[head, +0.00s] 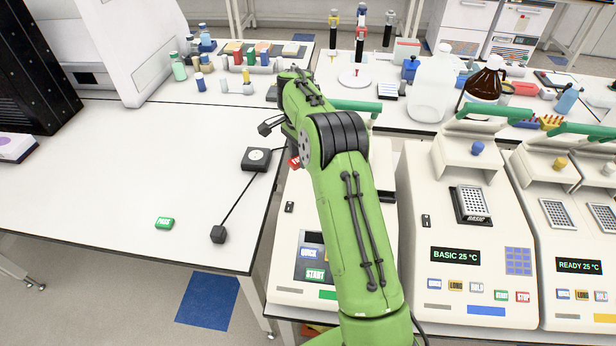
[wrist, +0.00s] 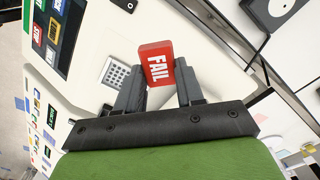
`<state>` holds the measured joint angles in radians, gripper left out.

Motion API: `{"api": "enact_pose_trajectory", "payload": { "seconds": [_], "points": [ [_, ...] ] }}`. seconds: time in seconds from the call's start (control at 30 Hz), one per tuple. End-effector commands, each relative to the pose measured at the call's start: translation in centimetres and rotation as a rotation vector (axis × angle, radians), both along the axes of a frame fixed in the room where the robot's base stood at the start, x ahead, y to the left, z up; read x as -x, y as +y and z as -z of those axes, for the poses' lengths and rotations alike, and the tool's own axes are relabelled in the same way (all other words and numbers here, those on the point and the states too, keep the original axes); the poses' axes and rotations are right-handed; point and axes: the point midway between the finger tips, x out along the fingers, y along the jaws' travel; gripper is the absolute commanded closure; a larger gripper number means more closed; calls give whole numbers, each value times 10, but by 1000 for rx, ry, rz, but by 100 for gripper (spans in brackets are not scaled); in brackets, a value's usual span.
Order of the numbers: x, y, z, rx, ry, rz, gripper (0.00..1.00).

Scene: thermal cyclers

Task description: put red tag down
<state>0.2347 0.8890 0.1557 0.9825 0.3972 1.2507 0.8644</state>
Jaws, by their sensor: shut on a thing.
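The red tag with white "FAIL" lettering is in the wrist view (wrist: 155,64), held between the two dark fingers of my gripper (wrist: 160,88). In the head view a small part of the red tag (head: 294,161) shows at the left side of my green arm, near the right edge of the white table (head: 100,190). The arm hides most of my gripper there. In the wrist view a thermal cycler with a grey well block (wrist: 118,76) lies below and left of the tag. A green "PASS" tag (head: 165,223) lies flat on the white table.
Several thermal cyclers (head: 470,250) stand to the right. Bottles (head: 434,85) crowd the back bench. The table's middle is clear.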

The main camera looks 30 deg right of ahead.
Motion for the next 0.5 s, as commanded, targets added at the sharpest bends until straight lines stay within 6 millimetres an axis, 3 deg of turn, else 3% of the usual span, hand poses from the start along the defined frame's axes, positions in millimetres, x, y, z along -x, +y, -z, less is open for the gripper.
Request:
{"api": "enact_pose_trajectory", "payload": {
  "seconds": [0.5],
  "points": [
    [1,1,97,-2,4,-2,92]
  ]
}}
